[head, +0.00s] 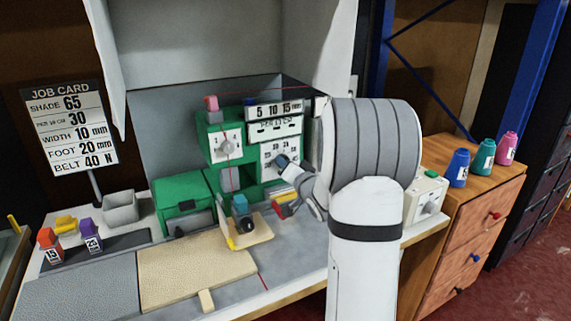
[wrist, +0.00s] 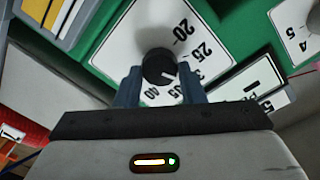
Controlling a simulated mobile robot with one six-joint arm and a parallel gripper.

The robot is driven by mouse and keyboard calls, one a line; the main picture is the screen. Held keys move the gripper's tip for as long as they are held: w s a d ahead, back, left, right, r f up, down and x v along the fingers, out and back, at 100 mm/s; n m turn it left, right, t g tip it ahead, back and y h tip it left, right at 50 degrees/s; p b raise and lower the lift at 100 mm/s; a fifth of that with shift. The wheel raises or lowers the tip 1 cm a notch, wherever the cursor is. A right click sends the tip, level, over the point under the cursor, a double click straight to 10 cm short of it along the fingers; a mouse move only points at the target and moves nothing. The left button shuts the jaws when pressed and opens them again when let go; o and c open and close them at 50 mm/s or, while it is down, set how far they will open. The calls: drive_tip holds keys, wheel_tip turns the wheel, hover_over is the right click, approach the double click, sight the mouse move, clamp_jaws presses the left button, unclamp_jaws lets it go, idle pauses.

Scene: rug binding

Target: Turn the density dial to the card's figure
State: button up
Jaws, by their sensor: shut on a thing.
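The job card (head: 68,125) at the left reads "PER 10 CM 30". The density dial's white plate (wrist: 215,30) is on the green machine; its plate also shows in the head view (head: 270,149). In the wrist view its figures 20, 25, 35 and 40 show. My gripper (wrist: 160,82) is shut on the round black dial knob (wrist: 158,64), one blue finger on each side. The knob's white mark points right and slightly down, between 25 and 35; the figure there is hidden by the right finger. In the head view my gripper (head: 287,165) covers the knob.
A blue-topped part on a beige plate (head: 255,236) stands below. Coloured cones (head: 484,156) stand on the right cabinet.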

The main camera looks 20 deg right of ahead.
drive_tip(key=shift+m, duration=0.4)
drive_tip(key=o, duration=1)
drive_tip(key=s, duration=0.7)
drive_tip(key=shift+s+r, duration=0.15)
drive_tip(key=shift+s, duration=0.25)
